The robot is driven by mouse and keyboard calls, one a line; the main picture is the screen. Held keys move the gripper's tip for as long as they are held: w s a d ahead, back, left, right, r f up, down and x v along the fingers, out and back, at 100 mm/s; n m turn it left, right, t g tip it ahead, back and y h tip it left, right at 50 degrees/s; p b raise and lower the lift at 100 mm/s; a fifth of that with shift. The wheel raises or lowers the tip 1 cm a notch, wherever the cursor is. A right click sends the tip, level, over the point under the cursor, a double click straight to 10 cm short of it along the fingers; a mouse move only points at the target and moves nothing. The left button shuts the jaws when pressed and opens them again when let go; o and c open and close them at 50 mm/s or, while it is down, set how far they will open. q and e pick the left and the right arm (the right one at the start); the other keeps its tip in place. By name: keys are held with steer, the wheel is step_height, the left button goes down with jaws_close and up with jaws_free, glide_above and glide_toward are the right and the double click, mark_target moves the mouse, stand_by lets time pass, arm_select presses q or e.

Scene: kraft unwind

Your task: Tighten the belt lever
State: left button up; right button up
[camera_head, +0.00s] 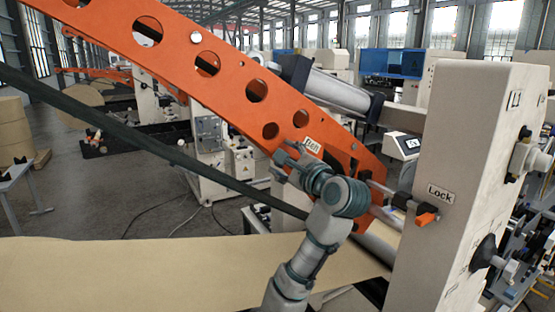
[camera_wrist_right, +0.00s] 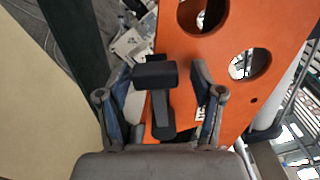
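The belt lever (camera_wrist_right: 155,75), a black handle with a wide end, stands against the orange arm (camera_wrist_right: 235,25) in the right wrist view. My right gripper (camera_wrist_right: 160,88) is open, with one finger on each side of the lever and gaps showing between. In the head view my right gripper (camera_head: 287,158) is at the orange arm (camera_head: 230,75), beside the "Belt" label (camera_head: 312,145). There the gripper hides most of the lever. Whether a finger touches the lever cannot be told. My left gripper is not in view.
A beige machine column (camera_head: 460,130) with a "Lock" label (camera_head: 440,193) and an orange-tipped lock lever (camera_head: 426,219) stands to the right. A kraft paper web (camera_head: 130,270) runs below. A dark bar (camera_head: 150,140) slants across the left, behind my right arm.

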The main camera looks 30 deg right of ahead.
steer(key=shift+s+d, duration=0.1)
steer(key=shift+d, duration=0.3)
steer(key=s, duration=1.1)
steer(key=shift+s+a, duration=0.35)
steer(key=shift+a, duration=0.05)
steer(key=shift+d, duration=0.1)
